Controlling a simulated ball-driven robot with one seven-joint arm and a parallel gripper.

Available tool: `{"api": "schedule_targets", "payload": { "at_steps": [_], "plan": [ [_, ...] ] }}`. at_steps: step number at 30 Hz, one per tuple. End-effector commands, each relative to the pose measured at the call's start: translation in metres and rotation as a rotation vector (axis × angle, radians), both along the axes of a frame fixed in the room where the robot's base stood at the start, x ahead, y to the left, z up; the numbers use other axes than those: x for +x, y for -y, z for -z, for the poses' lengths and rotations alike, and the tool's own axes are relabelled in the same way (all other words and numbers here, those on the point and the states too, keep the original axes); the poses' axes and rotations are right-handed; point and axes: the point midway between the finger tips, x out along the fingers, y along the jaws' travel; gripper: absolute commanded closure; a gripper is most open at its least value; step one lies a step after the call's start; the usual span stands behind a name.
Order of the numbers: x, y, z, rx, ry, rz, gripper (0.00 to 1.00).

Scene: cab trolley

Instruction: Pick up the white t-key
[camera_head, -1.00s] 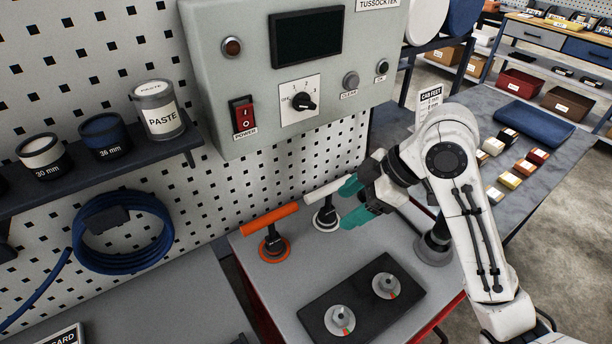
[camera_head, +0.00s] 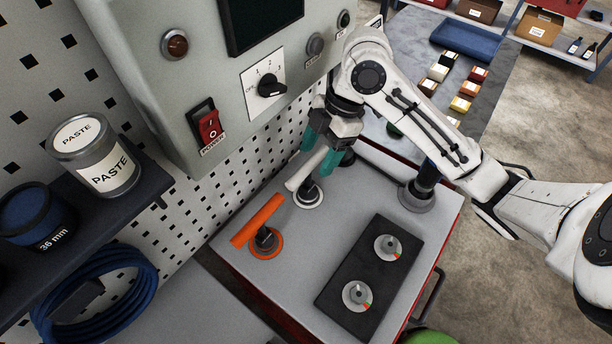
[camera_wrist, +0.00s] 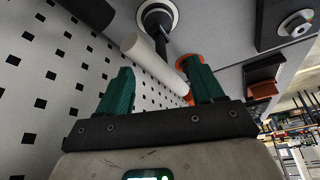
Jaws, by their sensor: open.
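The white t-key (camera_head: 300,178) stands upright in a white ring on the grey trolley top, its white handle bar lying crosswise on a dark stem. My gripper (camera_head: 322,150) is open, with teal fingers by the far end of the bar, which they partly hide in the head view. In the wrist view the white t-key (camera_wrist: 155,62) shows between the two spread fingers of my gripper (camera_wrist: 158,76). Whether the fingers touch the bar cannot be told. The orange t-key (camera_head: 258,222) stands beside it in an orange ring, partly behind the right finger in the wrist view.
A black plate (camera_head: 340,300) with two round grey knobs lies on the trolley top (camera_head: 295,285). A grey control box (camera_head: 150,60) overhangs the pegboard (camera_head: 240,155) close to my gripper. A dark post with a grey base (camera_head: 418,195) stands to the right.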

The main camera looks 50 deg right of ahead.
Motion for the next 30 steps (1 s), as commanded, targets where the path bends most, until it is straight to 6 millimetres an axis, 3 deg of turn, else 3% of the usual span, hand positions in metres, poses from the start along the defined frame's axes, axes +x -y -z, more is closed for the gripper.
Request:
{"api": "schedule_targets", "payload": {
  "at_steps": [5,15,23,30],
  "plan": [
    [0.002,-0.005,0.009,0.001,-0.002,-0.001,0.33],
    [0.013,-0.022,0.047,0.000,-0.001,0.002,0.33],
    [0.013,-0.023,0.052,-0.001,0.001,-0.001,0.33],
    [0.013,-0.023,0.051,-0.001,0.001,-0.001,0.53]
  ]
}}
